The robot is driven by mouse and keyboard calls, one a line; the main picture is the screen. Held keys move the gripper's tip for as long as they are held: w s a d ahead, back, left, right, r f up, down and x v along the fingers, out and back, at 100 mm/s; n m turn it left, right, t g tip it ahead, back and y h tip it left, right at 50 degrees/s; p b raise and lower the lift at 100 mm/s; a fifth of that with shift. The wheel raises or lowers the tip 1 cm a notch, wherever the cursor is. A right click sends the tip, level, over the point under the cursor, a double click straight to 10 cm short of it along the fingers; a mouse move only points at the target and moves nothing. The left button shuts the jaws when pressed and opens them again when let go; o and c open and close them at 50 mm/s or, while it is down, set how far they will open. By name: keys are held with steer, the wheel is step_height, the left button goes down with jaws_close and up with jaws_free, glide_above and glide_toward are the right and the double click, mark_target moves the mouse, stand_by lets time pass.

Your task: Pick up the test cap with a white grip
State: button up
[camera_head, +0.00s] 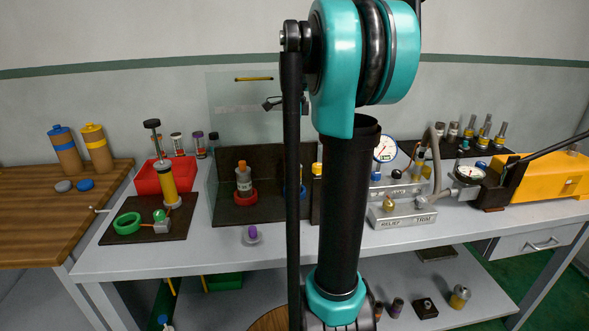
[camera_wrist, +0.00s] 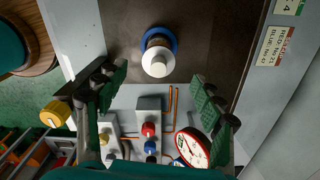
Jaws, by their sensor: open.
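A white rounded grip (camera_wrist: 157,63) shows in the wrist view on top of a dark cylindrical body, which sits in a blue ring (camera_wrist: 172,38) on a dark plate. I take it for the test cap with a white grip. My gripper (camera_wrist: 158,86) is open and empty, with its green-padded fingers at left and right below the cap in the picture. I cannot tell the height between them. In the head view my arm hides most of the blue ring (camera_head: 303,191) and what stands in it, and my gripper is not visible there.
A similar part with an orange top (camera_head: 242,165) stands in a red ring inside the clear-screened dark stand (camera_head: 240,215). A purple-topped piece (camera_head: 252,234) is on the grey bench. A gauge (camera_wrist: 191,147) and a red knob (camera_wrist: 148,129) lie below the cap in the wrist view.

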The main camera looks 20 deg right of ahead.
mark_target(295, 165)
steer(key=shift+s+d+f, duration=0.1)
steer(key=shift+f, duration=2.45)
steer(key=c, duration=1.3)
steer(key=shift+c, duration=0.2)
